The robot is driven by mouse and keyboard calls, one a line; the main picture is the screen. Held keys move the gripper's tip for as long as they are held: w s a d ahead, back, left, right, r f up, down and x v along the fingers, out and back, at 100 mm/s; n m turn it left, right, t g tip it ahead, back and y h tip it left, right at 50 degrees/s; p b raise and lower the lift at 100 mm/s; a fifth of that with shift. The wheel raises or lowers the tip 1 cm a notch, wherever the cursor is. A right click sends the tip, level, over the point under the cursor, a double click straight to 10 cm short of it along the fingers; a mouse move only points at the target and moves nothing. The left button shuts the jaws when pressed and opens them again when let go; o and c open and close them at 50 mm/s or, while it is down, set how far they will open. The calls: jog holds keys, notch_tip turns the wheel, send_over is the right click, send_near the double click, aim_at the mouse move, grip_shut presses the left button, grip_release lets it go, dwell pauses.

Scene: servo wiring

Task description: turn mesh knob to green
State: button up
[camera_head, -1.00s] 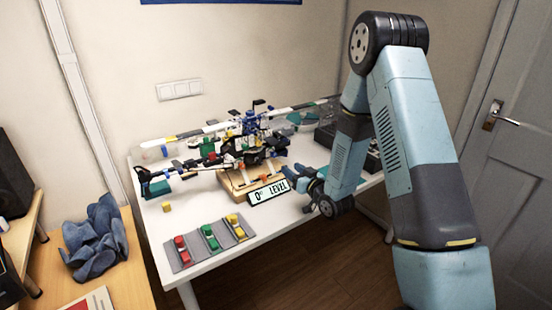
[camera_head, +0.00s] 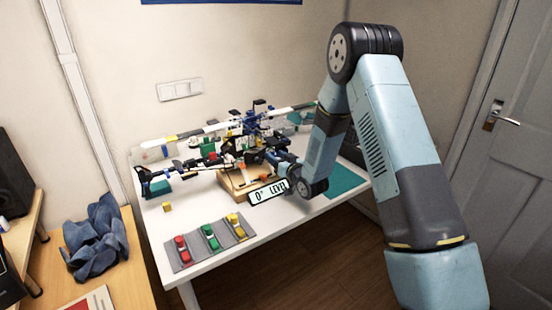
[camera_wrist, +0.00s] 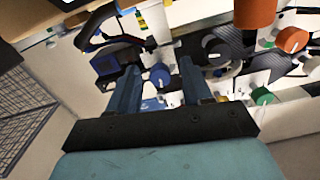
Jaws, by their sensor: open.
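My gripper (camera_wrist: 157,84) is open, its two blue fingers apart, pointing into the wired assembly. In the wrist view a round blue knob-like part (camera_wrist: 160,74) shows between the fingers; I cannot tell if they touch it. An orange knob (camera_wrist: 292,39) and a green-faced knob (camera_wrist: 263,96) are to the right of the fingers. I cannot tell which of these is the mesh knob. In the head view the assembly (camera_head: 250,122) stands on the white table, with my gripper at its right side, mostly hidden by my wrist. A sign reading "0° LEVEL" (camera_head: 268,193) is at its front.
A grey tray (camera_head: 185,257) with red, green and yellow pieces lies at the table's front left. A small yellow block (camera_head: 167,207) lies nearby. A teal mat (camera_head: 345,181) is at the right. A thin rod assembly spans the back.

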grip_shut()
dwell(0.3)
jog(key=shift+n, duration=0.6)
grip_release()
jog(key=shift+s+d, duration=0.1)
jog(key=v, duration=1.3)
jog(key=shift+s+d, duration=0.2)
jog(key=shift+d, duration=0.05)
